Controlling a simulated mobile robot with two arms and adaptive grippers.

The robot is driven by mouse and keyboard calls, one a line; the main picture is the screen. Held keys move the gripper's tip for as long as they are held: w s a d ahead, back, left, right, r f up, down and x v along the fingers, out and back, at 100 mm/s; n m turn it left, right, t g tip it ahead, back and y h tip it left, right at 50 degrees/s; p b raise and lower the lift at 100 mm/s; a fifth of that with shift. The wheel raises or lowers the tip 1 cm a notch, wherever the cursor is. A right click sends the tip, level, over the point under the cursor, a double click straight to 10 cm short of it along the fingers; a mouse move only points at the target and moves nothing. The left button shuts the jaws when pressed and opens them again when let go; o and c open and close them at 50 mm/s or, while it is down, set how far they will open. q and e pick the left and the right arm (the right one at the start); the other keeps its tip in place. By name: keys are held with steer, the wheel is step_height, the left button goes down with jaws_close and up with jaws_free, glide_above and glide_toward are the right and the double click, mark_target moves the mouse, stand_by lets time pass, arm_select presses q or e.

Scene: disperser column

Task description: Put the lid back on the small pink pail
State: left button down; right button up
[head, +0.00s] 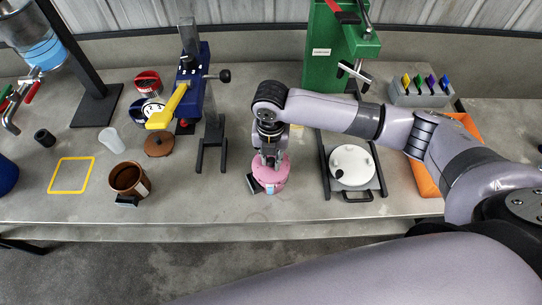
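The small pink pail (272,184) stands upright near the front edge of the bench, with a blue patch and a dark block on its side. My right gripper (269,160) points straight down at the pail's top. Its fingertips meet a pink surface there, and the gripper hides part of it. The pink lid cannot be told apart clearly from the pail, so I cannot tell whether it is seated or held just above the rim. The finger opening is too small to judge. My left gripper is not in view.
A brown pot (129,178) stands open to the left, with a brown round lid (158,145) behind it. A blue press with a yellow handle (168,106) stands behind. A white round lid (351,164) on a dark frame and an orange tray (427,181) are to the right.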

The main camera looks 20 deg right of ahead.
steer(key=o, duration=0.5)
steer(key=shift+c, duration=0.2)
steer(key=o, duration=0.5)
steer(key=shift+r, duration=0.1)
steer(key=shift+r+p, duration=3.45)
steer(key=shift+p, duration=0.35)
steer(key=shift+c, duration=0.6)
jaws_close()
